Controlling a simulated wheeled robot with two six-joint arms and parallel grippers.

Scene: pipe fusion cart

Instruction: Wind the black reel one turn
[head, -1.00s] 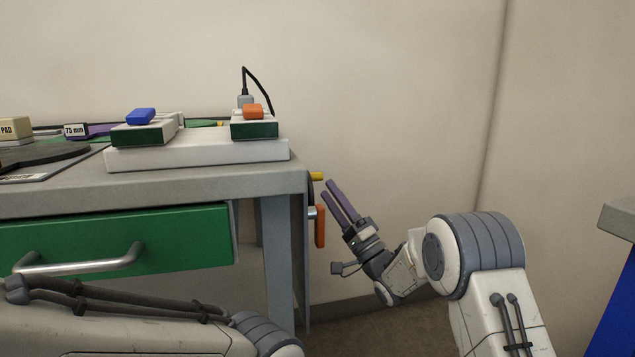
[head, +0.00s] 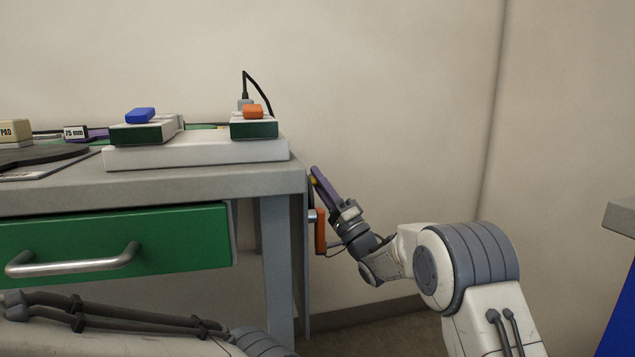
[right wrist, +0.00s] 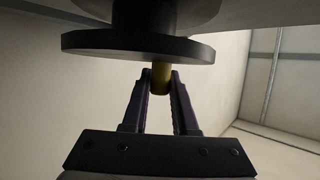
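The black reel (right wrist: 110,45) shows in the right wrist view as a dark round disc with a short yellow crank knob (right wrist: 161,80) sticking out of it. In the head view the reel is seen nearly edge-on at the cart's right side and is mostly hidden. In the head view the right gripper (head: 316,178) points up and left at the knob. My left gripper is out of view; only my left arm shows.
An orange handle (head: 320,232) hangs on the cart's side just below the right gripper. The grey cart top (head: 200,182) overhangs nearby, with a green drawer (head: 180,240) under it. A blue cabinet (head: 620,310) stands at the far right. Free floor lies between.

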